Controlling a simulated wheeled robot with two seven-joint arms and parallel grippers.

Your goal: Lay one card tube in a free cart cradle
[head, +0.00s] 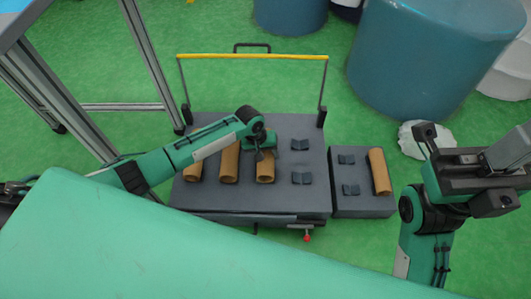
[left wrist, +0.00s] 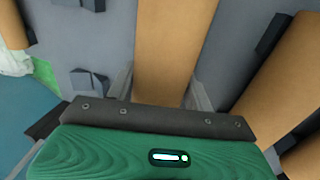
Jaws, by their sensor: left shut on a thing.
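My left gripper (head: 264,146) is over the grey cart (head: 210,203), shut on a brown card tube (head: 265,170). The held tube (left wrist: 175,50) runs between the fingers in the left wrist view. I cannot tell whether it touches its cradle. Two more tubes, the middle one (head: 229,163) and the left one (head: 193,172), lie on the cart to its left. To its right, a free pair of cradle blocks, one far (head: 300,145) and one near (head: 302,178), stands empty. My right gripper (head: 462,165) is at the right, away from the cart; its jaw opening is unclear.
A grey side block (head: 362,209) adjoins the cart on the right, with an empty cradle (head: 347,159) and one tube (head: 380,171). The cart's yellow handle bar (head: 252,57) spans the back. Large blue drums (head: 420,60) stand behind. A green surface (head: 200,250) fills the front.

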